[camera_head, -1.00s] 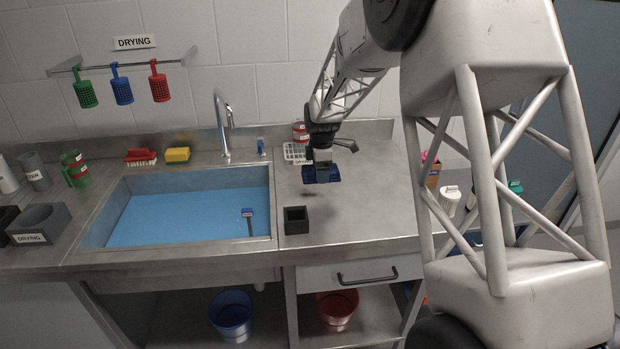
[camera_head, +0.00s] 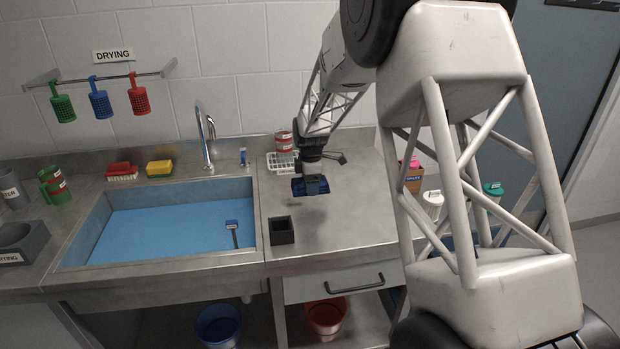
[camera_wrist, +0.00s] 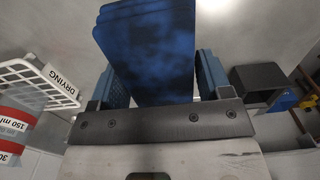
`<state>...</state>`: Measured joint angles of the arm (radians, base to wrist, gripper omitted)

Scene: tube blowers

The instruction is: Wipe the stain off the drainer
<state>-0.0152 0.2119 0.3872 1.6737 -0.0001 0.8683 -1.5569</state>
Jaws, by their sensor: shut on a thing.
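The drainer is the steel worktop (camera_head: 350,220) right of the sink. My gripper (camera_head: 311,187) is above it, behind and right of a small black open box. In the wrist view my gripper (camera_wrist: 160,75) has blue fingers on either side of a dark blue folded cloth-like piece (camera_wrist: 150,50) and is shut on it. The blue piece appears above the steel, apart from it. A faint dark patch shows on the steel near the gripper; I cannot tell whether it is the stain or a shadow.
The black box (camera_head: 281,231) stands by the sink's right edge. A white rack (camera_head: 280,165) and red-labelled cup (camera_head: 284,142) stand behind the gripper. The sink (camera_head: 250,205) with blue bottom holds a small brush-like tool (camera_head: 233,230). The worktop's front right is clear.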

